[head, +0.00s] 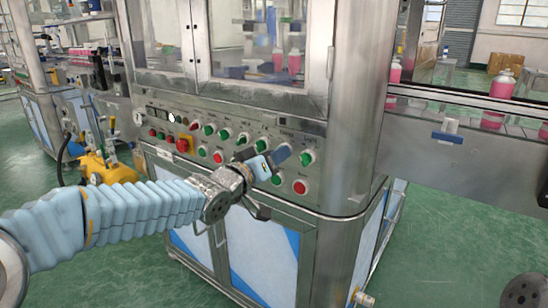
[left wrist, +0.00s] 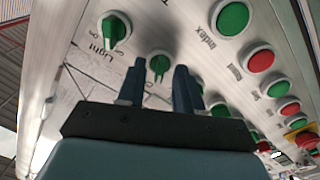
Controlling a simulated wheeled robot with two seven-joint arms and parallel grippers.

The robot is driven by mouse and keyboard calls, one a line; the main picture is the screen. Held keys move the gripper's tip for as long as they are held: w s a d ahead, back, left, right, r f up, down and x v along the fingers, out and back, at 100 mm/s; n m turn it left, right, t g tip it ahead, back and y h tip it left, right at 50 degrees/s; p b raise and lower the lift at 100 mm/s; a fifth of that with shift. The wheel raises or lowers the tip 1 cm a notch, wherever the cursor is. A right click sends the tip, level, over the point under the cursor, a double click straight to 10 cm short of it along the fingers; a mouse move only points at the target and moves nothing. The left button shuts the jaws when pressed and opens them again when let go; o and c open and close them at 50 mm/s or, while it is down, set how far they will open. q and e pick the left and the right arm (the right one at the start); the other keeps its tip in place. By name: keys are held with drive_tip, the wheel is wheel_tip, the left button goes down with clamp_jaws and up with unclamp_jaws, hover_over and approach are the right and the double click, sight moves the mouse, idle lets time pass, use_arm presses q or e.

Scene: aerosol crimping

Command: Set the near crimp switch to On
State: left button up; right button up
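My left gripper (head: 277,160) is at the right part of the machine's control panel, its fingers toward the panel. In the left wrist view its two dark fingers (left wrist: 160,82) are apart, with a green rotary switch (left wrist: 159,66) showing between and just beyond their tips. This switch's label is hidden, so I cannot read whether it is the near crimp switch; contact is unclear. Its handle points roughly up and down in that view. Beside it is another green rotary switch (left wrist: 114,28), with "Light" and "On" lettering. My right gripper is not clearly seen.
The steel control panel (head: 160,103) carries several other knobs and buttons, including a red button (head: 300,187) below the gripper and a large red emergency stop (head: 183,145). A green button (left wrist: 232,18) is labelled "Index". Pink bottles (head: 502,84) stand on the conveyor at right.

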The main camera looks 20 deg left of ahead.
use_arm(q)
clamp_jaws()
use_arm(e)
drive_tip(key=shift+f, duration=0.2)
use_arm(q)
drive_tip(key=shift+m+b, duration=3.8)
drive_tip(key=shift+m, duration=2.2)
use_arm(e)
wheel_tip(320, 180, down, 7)
drive_tip(key=d, duration=0.2)
drive_tip(key=shift+w, duration=0.4)
use_arm(q)
unclamp_jaws()
drive_tip(key=shift+s, duration=0.1)
